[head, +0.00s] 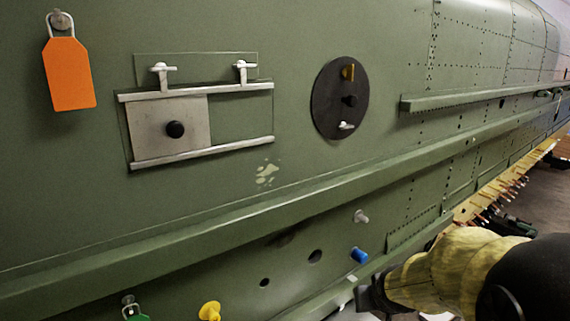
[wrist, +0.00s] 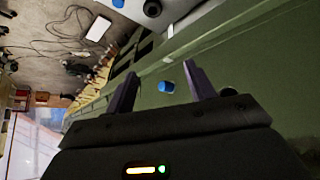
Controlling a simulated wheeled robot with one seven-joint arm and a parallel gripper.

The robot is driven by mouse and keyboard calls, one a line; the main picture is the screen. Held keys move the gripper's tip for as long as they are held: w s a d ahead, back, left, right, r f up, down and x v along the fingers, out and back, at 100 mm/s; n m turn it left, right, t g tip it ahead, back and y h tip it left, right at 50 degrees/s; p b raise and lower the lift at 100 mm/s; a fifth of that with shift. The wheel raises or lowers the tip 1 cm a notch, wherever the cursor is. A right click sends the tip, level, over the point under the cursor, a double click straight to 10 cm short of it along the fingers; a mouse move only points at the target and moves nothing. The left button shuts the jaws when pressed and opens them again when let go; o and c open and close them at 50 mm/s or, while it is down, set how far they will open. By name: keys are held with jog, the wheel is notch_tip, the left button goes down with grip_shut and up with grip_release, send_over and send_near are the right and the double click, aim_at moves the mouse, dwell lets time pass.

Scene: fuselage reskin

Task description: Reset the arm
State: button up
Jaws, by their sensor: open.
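My gripper (wrist: 162,80) is open in the wrist view, with its two dark fingers apart and nothing held between them. A blue plug (wrist: 166,87) on the green fuselage skin shows in the gap between the fingers, apart from them as far as I can tell. In the head view my arm reaches in from the lower right in a yellowish sleeve, and the dark gripper body is low beside the fuselage. The same blue plug (head: 359,256) shows there just above it.
The green fuselage side (head: 230,50) carries a long ledge (head: 250,215), a sliding panel (head: 168,127) on rails, a round black cover (head: 340,97), an orange tag (head: 68,75) and a yellow plug (head: 210,311). Cables (wrist: 72,40) lie on the floor.

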jog(key=s+a+f+g, duration=0.2)
jog(key=s+f, duration=0.1)
jog(key=s, duration=0.4)
jog(key=s+a+f+g+y, duration=0.1)
jog(key=s+a+f+g, duration=0.1)
jog(key=s+f, duration=0.2)
jog(key=s, duration=0.2)
jog(key=shift+s+a+g, duration=0.35)
jog(key=shift+g, duration=0.05)
jog(key=shift+f, duration=0.1)
dwell(0.7)
